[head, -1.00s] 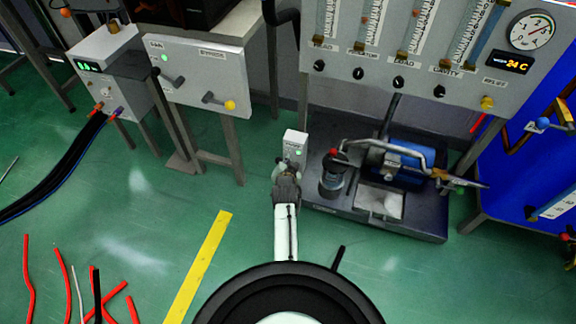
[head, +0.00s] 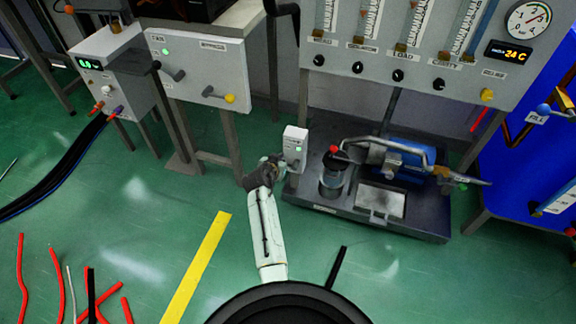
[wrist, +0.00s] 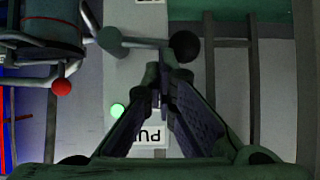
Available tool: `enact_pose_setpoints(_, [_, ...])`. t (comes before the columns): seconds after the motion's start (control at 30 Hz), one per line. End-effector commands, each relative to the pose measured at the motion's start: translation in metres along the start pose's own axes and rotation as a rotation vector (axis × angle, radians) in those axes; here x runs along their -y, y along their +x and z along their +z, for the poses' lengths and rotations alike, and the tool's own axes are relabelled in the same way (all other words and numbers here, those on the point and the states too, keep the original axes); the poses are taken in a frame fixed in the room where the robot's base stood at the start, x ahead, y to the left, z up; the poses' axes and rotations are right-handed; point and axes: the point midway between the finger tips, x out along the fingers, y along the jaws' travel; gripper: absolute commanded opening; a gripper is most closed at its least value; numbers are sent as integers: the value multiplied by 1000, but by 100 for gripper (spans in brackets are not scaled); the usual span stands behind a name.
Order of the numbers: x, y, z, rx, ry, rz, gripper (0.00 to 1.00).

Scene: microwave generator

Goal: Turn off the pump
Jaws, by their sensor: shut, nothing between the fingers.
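The pump (head: 402,152) is a blue motor unit on a dark base at the right of the head view. A small pale control box (head: 295,143) with a lit green lamp stands at the base's left edge. In the wrist view the box's panel (wrist: 125,75) shows the green lamp (wrist: 119,110), an upside-down label partly reading "PU" and a lever with a black ball knob (wrist: 184,46). My gripper (head: 277,162) is left of the box. Its fingers (wrist: 163,75) are shut and empty, with their tips below the knob in the wrist view. Contact with the lever cannot be told.
A red-topped cylinder (head: 334,172) and pipes stand beside the pump. Above is a gauge panel (head: 420,75) with several knobs. Grey cabinets with levers (head: 198,75) stand at the left.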

Motion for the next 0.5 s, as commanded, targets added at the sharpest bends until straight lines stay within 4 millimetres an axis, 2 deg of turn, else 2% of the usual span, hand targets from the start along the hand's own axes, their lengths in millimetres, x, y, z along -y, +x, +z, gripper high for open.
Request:
enact_pose_setpoints(0.1, [8,6,9,-1,-94,57,0])
enact_pose_setpoints(0.5, [15,15,23,-2,-362,238,0])
